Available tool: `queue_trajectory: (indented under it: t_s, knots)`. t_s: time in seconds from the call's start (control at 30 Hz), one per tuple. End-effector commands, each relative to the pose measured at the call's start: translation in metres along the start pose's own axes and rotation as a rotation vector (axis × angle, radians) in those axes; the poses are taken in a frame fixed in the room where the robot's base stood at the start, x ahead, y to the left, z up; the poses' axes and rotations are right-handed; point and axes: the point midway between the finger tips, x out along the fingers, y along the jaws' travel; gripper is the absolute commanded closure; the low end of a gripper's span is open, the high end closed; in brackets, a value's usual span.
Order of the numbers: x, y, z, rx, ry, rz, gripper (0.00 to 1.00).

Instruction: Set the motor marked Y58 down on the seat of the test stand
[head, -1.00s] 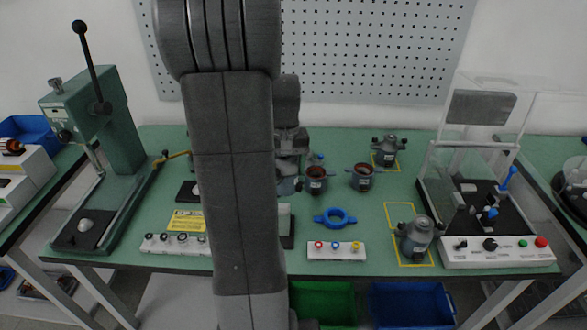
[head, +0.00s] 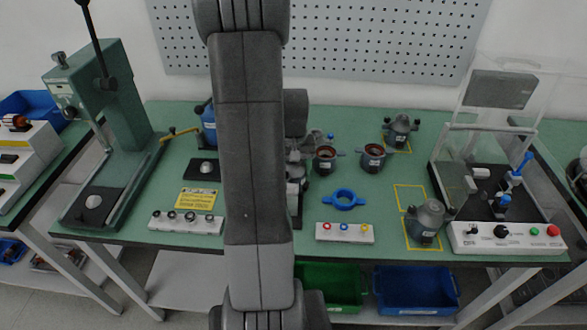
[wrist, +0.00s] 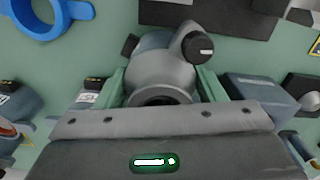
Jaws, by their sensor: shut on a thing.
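My gripper (wrist: 160,88) is shut on a grey, rounded motor (wrist: 158,62) with a dark side knob, between its two green fingers. No mark is readable on it, so I cannot tell if it is Y58. In the head view my arm largely hides the gripper and the held motor. The test stand (head: 508,240) is at the right of the bench, with a white control front, black bed, blue-handled clamps and a clear guard. Its seat is hard to make out. The held motor is left of the stand and apart from it.
Two open-topped motors (head: 325,160) (head: 372,158) stand mid-bench. Grey motors stand at the back (head: 400,130) and front (head: 425,222), by yellow outlines. A blue ring (head: 344,207) and a white button strip (head: 345,239) lie in front. A green press (head: 105,120) stands left.

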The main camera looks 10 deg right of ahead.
Motion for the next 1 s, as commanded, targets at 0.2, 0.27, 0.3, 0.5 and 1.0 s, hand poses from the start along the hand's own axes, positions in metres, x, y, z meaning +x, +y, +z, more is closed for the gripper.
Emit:
queue_trajectory:
  t_s: [0.2,0.27,0.3,0.5,1.0]
  knots:
    - [0.0,0.0,-0.001,0.0,0.003,0.001,0.85]
    - [0.001,0.0,-0.001,0.0,0.003,0.001,0.85]
    - [0.002,0.0,-0.001,0.0,0.003,0.001,0.85]
    - [0.004,0.0,0.0,0.0,0.001,0.0,0.15]
    - [-0.017,0.0,-0.001,0.0,0.005,0.0,0.15]
